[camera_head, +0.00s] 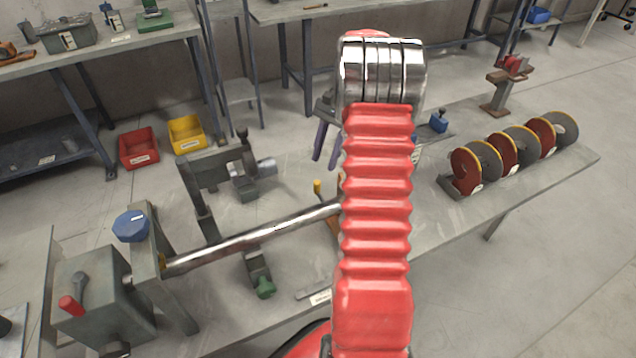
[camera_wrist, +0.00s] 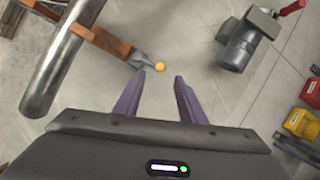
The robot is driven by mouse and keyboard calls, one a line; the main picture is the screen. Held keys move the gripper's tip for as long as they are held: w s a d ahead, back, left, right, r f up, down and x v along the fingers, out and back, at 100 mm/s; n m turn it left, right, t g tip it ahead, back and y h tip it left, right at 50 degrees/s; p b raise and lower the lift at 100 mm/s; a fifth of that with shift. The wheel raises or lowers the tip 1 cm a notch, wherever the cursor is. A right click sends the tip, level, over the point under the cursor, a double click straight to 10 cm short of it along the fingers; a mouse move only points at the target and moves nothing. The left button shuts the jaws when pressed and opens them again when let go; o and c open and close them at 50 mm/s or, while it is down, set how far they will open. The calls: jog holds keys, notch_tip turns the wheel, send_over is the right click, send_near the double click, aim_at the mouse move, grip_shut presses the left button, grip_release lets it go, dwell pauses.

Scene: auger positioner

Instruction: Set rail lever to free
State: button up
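A lever with a yellow ball knob (camera_head: 317,186) stands beside the long steel bar, partly hidden behind my arm. I cannot tell for sure that it is the rail lever. In the wrist view its yellow knob (camera_wrist: 159,67) lies just beyond the left fingertip, on a grey stem from an orange-brown bar (camera_wrist: 92,36). My gripper (camera_wrist: 163,78) is open and empty, with purple fingers spread apart. In the head view my gripper (camera_head: 326,152) shows above and behind the knob, apart from it in the picture. The lever's markings are not readable.
The steel bar (camera_head: 250,241) runs from a grey box (camera_head: 105,305) with a red-tipped handle. A green knob (camera_head: 265,288) and blue knob (camera_head: 130,226) are near it. Abrasive discs (camera_head: 480,165) stand at right. Red (camera_head: 139,148) and yellow (camera_head: 186,133) bins lie on the floor.

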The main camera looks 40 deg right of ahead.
aim_at(318, 181)
jog(key=x, duration=0.9)
jog(key=shift+a+f, duration=0.1)
jog(key=shift+f, duration=0.1)
jog(key=shift+s, duration=0.1)
grip_shut()
